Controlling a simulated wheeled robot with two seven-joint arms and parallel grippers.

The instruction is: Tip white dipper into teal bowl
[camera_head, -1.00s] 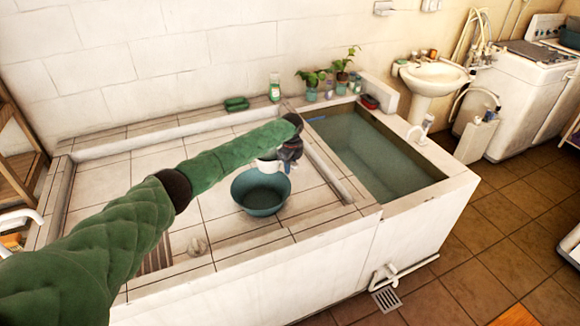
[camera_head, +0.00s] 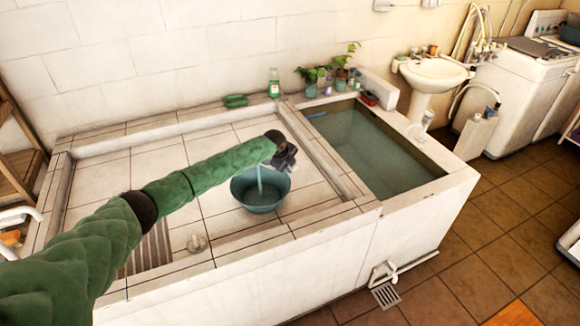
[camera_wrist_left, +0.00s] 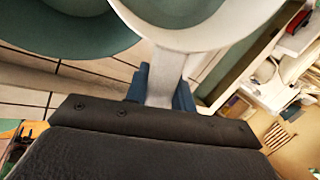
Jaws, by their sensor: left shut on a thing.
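The teal bowl (camera_head: 262,203) stands on the tiled counter, and part of it shows at upper left in the left wrist view (camera_wrist_left: 60,48). My left gripper (camera_head: 287,160) is just above and behind the bowl's right rim. It is shut on the handle of the white dipper (camera_wrist_left: 165,78). The dipper's white rim (camera_wrist_left: 180,38) and some teal liquid inside show in the left wrist view, next to the bowl. In the head view my arm hides the dipper. A thin pale stream (camera_head: 259,178) falls from below my arm into the bowl. My right gripper is out of view.
A water-filled basin (camera_head: 372,150) lies right of the counter, behind a raised ledge. A green bottle (camera_head: 274,83), a green sponge-like item (camera_head: 236,101) and potted plants (camera_head: 312,78) line the back edge. The counter left of the bowl is mostly clear.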

